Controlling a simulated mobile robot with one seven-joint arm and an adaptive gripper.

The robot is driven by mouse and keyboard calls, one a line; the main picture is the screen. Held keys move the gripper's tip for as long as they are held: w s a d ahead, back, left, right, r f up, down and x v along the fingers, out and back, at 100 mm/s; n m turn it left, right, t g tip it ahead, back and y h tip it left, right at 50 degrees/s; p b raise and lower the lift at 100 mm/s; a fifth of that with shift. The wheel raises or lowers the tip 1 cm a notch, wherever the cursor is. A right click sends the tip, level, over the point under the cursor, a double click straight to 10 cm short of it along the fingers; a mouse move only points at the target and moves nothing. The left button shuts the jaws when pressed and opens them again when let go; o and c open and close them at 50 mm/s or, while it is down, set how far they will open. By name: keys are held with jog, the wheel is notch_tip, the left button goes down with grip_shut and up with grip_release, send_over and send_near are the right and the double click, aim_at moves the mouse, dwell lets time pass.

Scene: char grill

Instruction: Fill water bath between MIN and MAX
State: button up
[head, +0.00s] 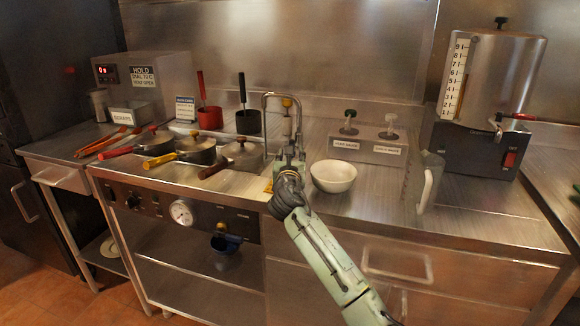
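The water bath appears to be the steel unit (210,182) with a round dial gauge (181,212) on its front; red-, yellow- and brown-handled lidded pans sit in its top. No water or MIN and MAX marks can be made out. My gripper (289,150) is just below this knob, right of the spout. Its fingers are small and partly hidden, so I cannot tell whether they touch or hold anything.
A white bowl (334,177) stands right of my gripper. A clear jug (425,184) stands farther right, before a steel tank (497,77) with a number scale. A two-pump dispenser (366,150) is behind. Counter between bowl and jug is clear.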

jog(key=s, duration=0.8)
jog(key=shift+s+a, duration=0.15)
jog(key=shift+a, duration=0.05)
jog(key=shift+c, duration=0.3)
